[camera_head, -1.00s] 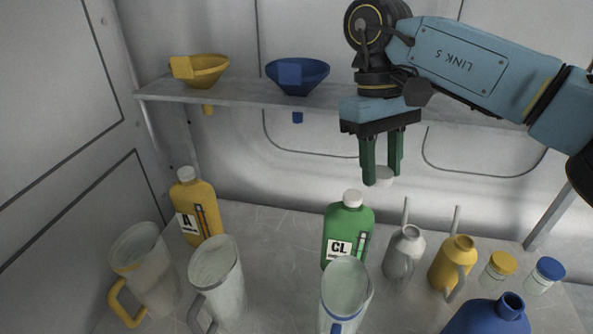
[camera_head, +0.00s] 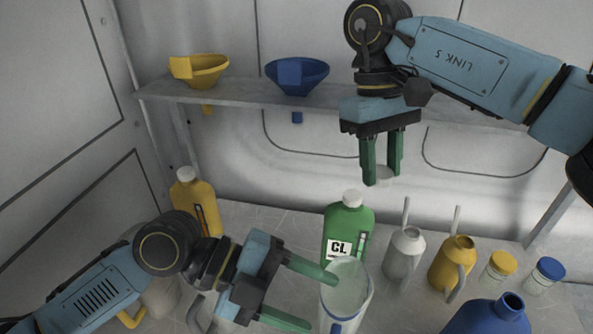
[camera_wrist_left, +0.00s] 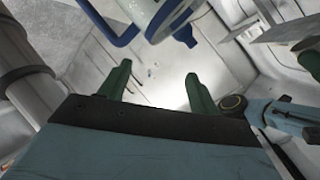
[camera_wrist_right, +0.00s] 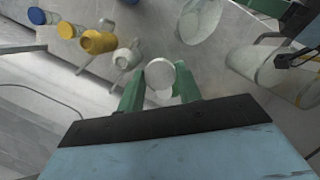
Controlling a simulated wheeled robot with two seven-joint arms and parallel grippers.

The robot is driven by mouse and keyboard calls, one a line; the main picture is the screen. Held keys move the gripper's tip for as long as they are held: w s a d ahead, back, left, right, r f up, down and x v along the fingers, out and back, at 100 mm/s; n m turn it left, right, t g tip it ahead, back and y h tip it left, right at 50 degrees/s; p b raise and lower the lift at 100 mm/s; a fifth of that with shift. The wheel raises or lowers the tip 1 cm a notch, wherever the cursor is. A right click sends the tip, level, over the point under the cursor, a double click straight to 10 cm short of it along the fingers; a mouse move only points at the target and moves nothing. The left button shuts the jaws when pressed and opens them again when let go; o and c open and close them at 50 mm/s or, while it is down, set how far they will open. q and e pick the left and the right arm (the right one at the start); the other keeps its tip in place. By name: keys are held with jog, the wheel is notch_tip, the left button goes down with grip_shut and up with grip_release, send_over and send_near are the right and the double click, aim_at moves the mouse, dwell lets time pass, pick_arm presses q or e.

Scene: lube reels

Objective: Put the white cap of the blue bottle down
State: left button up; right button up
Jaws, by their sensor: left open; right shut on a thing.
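The white cap (camera_head: 384,174) is between the fingertips of my right gripper (camera_head: 382,172), which is shut on it and holds it in the air, above and behind the green bottle. The cap also shows in the right wrist view (camera_wrist_right: 160,74). The blue bottle (camera_head: 490,318) stands at the bottom right of the head view with its mouth uncovered; its lower part is out of frame. My left gripper (camera_head: 322,300) is open and empty, its fingers beside the clear jug with the blue handle (camera_head: 347,292). The left wrist view also shows the open fingers (camera_wrist_left: 157,82).
The green bottle (camera_head: 347,226) and yellow bottle (camera_head: 195,205) have white caps on. A grey can (camera_head: 404,256), a yellow can (camera_head: 452,264) and two small jars (camera_head: 543,276) stand at right. A shelf (camera_head: 240,95) holds two funnels. More jugs are behind my left arm.

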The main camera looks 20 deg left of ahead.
pick_arm(q)
jog(key=w+a+r+n+t, duration=0.2)
jog(key=w+r+n+t, duration=0.1)
jog(key=w+r+n, duration=0.4)
jog(key=n+t+h, duration=0.1)
jog(key=n+t, duration=0.2)
jog(key=n, duration=0.6)
send_near(378, 174)
jog(key=x, duration=0.9)
jog(key=shift+w+d, duration=0.15)
jog(key=shift+d, duration=0.05)
jog(key=c, duration=1)
pick_arm(e)
jog(key=o, duration=1)
